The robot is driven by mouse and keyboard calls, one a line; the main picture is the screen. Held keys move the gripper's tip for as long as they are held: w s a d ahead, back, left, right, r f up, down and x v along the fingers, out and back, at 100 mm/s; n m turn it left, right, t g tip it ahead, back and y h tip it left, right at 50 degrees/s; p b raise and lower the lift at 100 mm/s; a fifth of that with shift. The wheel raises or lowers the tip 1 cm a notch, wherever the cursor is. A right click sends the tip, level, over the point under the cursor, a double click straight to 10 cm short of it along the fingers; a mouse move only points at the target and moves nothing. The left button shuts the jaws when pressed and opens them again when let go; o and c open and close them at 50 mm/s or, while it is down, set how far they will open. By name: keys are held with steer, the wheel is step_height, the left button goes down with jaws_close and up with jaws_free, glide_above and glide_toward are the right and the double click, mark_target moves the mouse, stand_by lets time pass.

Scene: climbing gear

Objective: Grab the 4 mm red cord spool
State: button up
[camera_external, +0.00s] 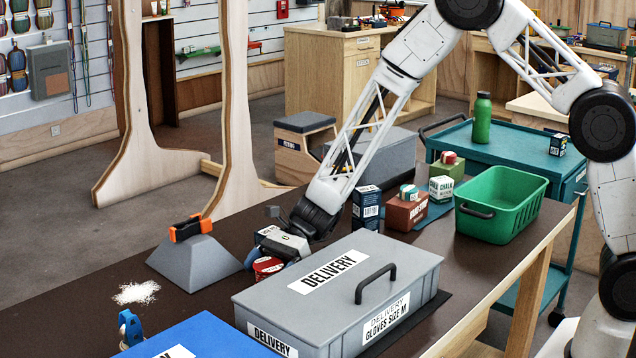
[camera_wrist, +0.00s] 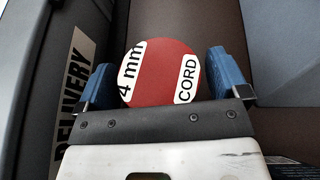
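The 4 mm red cord spool (camera_wrist: 160,72) has a round red face with white "4 mm" and "CORD" labels in the wrist view. In the external view the red spool (camera_external: 267,267) is on the dark table between the grey sloped block and the grey delivery box, partly hidden by my gripper. My gripper (camera_wrist: 162,78) points down over it, with one blue finger on each side of the spool. The fingers are wide apart. A narrow gap shows at the right finger; whether the left one touches is unclear.
The lidded grey delivery box (camera_external: 330,290) stands close beside my gripper. The grey block (camera_external: 195,262) with an orange-and-black item stands to the left. White powder (camera_external: 136,293) and a blue box (camera_external: 185,340) lie in front. Small cartons (camera_external: 366,207) and a green crate (camera_external: 500,205) stand to the right.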

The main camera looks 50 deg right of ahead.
steer(key=c, duration=0.9)
steer(key=shift+r, duration=0.15)
steer(key=shift+r, duration=4.85)
